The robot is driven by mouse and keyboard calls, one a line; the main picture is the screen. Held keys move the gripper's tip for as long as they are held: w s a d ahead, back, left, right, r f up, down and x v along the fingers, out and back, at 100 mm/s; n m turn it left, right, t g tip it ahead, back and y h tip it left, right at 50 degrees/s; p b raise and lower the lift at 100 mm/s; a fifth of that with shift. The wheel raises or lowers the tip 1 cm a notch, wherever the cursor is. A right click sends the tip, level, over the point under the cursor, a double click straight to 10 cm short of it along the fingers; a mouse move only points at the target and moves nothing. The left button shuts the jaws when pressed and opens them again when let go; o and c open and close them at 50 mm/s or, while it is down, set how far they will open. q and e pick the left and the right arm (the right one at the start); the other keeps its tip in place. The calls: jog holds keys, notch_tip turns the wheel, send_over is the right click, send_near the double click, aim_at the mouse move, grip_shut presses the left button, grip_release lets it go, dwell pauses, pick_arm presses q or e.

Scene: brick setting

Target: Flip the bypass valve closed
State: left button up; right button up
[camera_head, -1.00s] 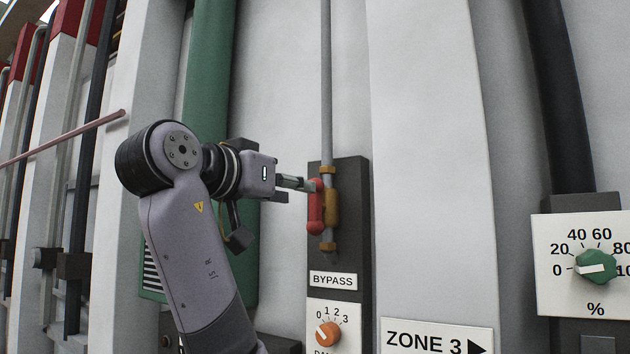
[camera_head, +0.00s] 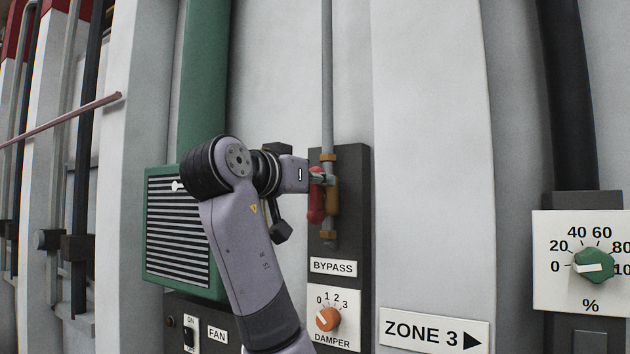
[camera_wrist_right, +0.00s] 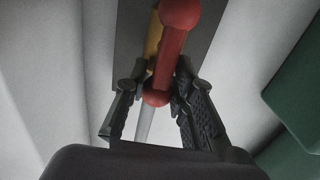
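The bypass valve is a brass body (camera_head: 331,195) on a thin vertical grey pipe, with a red handle (camera_head: 315,205) hanging along it, roughly parallel to the pipe. My right gripper (camera_head: 318,178) is at the upper part of the handle and hides some of it. In the right wrist view the red handle (camera_wrist_right: 172,55) passes between the two fingers of my right gripper (camera_wrist_right: 158,78). The fingers stand apart, one on each side, with a gap visible on the left; contact on the right is unclear. My left gripper is not in view.
Below the valve are a BYPASS label (camera_head: 333,268) and an orange damper knob (camera_head: 328,319). A green louvred box (camera_head: 180,235) and a fan switch (camera_head: 191,335) are at left. A green percent dial (camera_head: 594,264) is at right.

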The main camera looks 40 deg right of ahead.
grip_shut()
jog(key=m+b, duration=0.2)
jog(key=m, duration=0.1)
jog(key=shift+s+d+f, duration=0.1)
jog(key=shift+s+f, duration=0.1)
jog(key=shift+s, duration=0.15)
jog(key=m, duration=0.3)
jog(key=s+m+b, duration=0.1)
jog(key=m, duration=0.1)
jog(key=f+m+b, duration=0.1)
jog(key=m, duration=0.2)
jog(key=shift+s+d+m, duration=0.15)
jog(key=shift+d+m, duration=0.1)
jog(key=shift+m, duration=0.05)
jog(key=m, duration=0.2)
jog(key=f+m, duration=0.1)
jog(key=m, duration=0.3)
jog(key=shift+s+f, duration=0.2)
jog(key=shift+f, duration=0.05)
jog(key=shift+m, duration=0.3)
